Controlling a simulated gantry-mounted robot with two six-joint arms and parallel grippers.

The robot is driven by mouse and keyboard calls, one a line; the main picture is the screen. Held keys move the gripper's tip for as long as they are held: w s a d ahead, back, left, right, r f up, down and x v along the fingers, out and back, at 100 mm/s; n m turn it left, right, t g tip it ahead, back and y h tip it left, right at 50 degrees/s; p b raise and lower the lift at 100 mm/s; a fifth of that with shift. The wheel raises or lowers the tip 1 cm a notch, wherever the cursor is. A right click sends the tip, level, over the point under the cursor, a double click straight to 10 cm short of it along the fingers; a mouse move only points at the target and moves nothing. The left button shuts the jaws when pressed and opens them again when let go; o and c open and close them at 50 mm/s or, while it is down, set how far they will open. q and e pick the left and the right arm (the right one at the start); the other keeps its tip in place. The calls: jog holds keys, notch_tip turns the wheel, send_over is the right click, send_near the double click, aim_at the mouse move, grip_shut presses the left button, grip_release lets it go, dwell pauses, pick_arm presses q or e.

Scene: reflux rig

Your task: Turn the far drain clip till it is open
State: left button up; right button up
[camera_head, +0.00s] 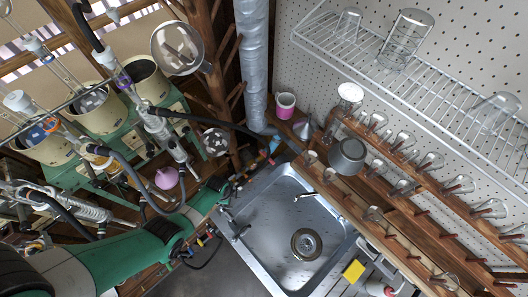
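My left arm, green and black, comes in from the lower left. Its dark gripper (229,186) is at the left rim of the sink, among small coloured fittings. Its fingers are small and dark, and I cannot tell whether they are open or shut. Blue and orange fittings (272,146) show just beyond it at the sink's far left corner. More small coloured fittings (203,239) sit nearer, beside the arm. I cannot tell which fitting is the far drain clip or how it is turned. My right gripper is not in view.
Glass condensers (165,135), hoses (215,119) and heating mantles (146,80) crowd the left. A wooden peg rack (420,222) with glassware stands right. A silver duct (252,65) rises behind.

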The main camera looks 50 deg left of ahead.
pick_arm(q)
jog(key=w+a+r+n+t+b, duration=0.1)
jog(key=w+r+t+b, duration=0.2)
jog(key=w, duration=0.7)
jog(key=w+a+r+n+t+y+b, duration=0.1)
jog(key=w+r+t+b, duration=0.2)
jog(key=w, duration=0.8)
notch_tip(320, 180, up, 5)
jog(key=shift+f+b, duration=0.1)
jog(key=shift+b, duration=1)
jog(key=shift+s+d, duration=0.1)
jog(key=shift+s, duration=0.05)
